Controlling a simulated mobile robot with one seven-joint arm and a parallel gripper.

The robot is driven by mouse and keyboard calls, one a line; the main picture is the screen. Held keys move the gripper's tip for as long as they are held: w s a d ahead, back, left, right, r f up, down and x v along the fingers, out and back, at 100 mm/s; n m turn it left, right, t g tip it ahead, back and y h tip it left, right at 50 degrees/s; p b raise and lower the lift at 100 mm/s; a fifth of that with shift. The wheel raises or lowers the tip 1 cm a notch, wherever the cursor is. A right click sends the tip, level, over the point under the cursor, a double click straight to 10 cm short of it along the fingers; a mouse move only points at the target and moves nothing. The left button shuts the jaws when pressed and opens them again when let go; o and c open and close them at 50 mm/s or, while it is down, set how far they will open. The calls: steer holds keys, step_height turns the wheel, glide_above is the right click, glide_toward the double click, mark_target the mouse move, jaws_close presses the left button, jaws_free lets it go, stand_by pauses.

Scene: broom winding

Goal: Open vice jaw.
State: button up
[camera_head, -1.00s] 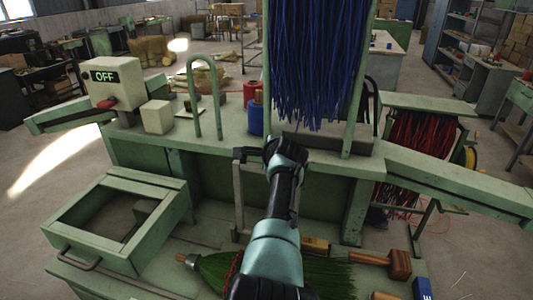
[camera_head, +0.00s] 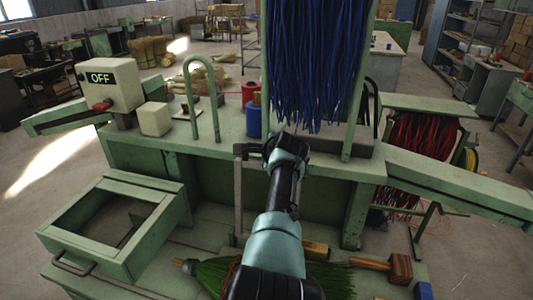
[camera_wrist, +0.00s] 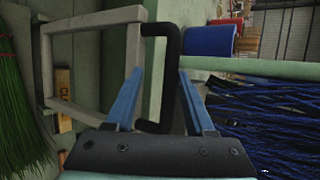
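The vice jaw appears to be the grey metal frame (camera_head: 238,195) with a black bar handle at the front of the green bench. In the wrist view the grey frame (camera_wrist: 90,24) lies at left, and the black handle (camera_wrist: 174,75) runs down between my fingers. My gripper (camera_wrist: 160,72) is open, with one blue finger on each side of the handle. I see a gap at the right finger; I cannot tell whether the left finger touches anything. In the head view my gripper (camera_head: 272,148) is beside the handle, and my own wrist hides its fingertips.
Blue bristles (camera_head: 315,70) hang just behind my gripper. A green open frame (camera_head: 60,232) with a handle is at left. A green broom (camera_head: 215,275) and a wooden mallet (camera_head: 400,267) lie below my arm. The OFF box (camera_head: 105,85) stands at back left.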

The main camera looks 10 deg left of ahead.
steer(key=shift+s+r+p, duration=0.1)
steer(key=shift+p, duration=0.3)
steer(key=p+v, duration=0.1)
steer(key=v, duration=1.1)
steer(key=shift+s+d+r, duration=0.2)
steer(key=shift+s, duration=0.1)
stand_by(0.3)
